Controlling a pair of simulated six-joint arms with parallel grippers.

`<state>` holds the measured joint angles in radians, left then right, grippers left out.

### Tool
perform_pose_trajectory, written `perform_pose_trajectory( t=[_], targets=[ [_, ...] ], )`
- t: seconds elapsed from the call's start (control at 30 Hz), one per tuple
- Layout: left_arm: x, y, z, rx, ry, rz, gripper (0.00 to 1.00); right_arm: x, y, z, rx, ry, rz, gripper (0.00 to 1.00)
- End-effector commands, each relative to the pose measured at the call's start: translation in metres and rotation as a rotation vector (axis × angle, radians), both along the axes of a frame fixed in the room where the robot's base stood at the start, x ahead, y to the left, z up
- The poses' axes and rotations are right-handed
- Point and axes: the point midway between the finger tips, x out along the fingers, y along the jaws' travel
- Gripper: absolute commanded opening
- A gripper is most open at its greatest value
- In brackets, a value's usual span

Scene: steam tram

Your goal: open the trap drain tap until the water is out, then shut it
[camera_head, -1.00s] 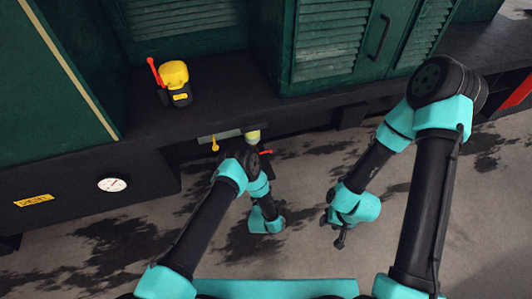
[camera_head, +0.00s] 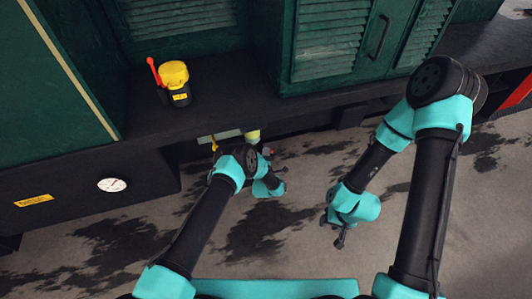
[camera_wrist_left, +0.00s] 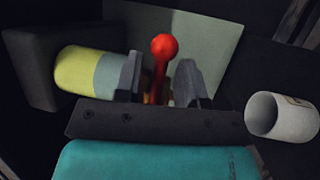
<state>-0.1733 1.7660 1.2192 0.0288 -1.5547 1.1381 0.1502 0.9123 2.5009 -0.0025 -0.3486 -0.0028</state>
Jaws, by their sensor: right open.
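In the left wrist view a red lever with a ball end (camera_wrist_left: 163,46) stands between the two fingers of my left gripper (camera_wrist_left: 160,80). The fingers stand apart, with a gap showing beside the lever. A cylinder (camera_wrist_left: 88,72), part yellow-green and part grey-blue, lies to the left of the fingers. Its yellow-green part (camera_head: 253,135) shows under the ledge in the head view. There my left wrist partly hides the tap area. My right gripper (camera_head: 339,235) is open and empty, above the floor to the right.
A white cup-like cylinder (camera_wrist_left: 282,117) is right of my left gripper. A yellow-and-black device (camera_head: 175,82) with a red handle stands on the dark ledge (camera_head: 225,105). A round gauge (camera_head: 112,185) is on the side panel. The floor has dark wet-looking patches.

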Motion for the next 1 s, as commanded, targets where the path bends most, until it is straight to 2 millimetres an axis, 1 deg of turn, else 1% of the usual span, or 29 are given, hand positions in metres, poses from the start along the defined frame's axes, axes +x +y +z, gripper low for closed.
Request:
perform_pose_trajectory(
  t=[0.13,0.4,0.7,0.8,1.0],
  targets=[
    [0.0078,-0.0005,0.0017,0.000,0.000,0.000,0.37,0.0000,0.0000,0.0000,0.000,0.000,0.000,0.43],
    [0.0085,-0.0006,0.0016,0.000,0.000,0.000,0.37,0.0000,0.0000,0.0000,0.000,0.000,0.000,0.43],
    [0.0084,-0.0006,0.0017,0.000,0.000,0.000,0.08,0.0000,0.0000,0.0000,0.000,0.000,0.000,0.43],
    [0.0083,-0.0006,0.0016,0.000,0.000,0.000,0.00,0.0000,0.0000,0.0000,0.000,0.000,0.000,0.43],
    [0.0083,-0.0006,0.0016,0.000,0.000,0.000,0.00,0.0000,0.0000,0.0000,0.000,0.000,0.000,0.43]
  ],
)
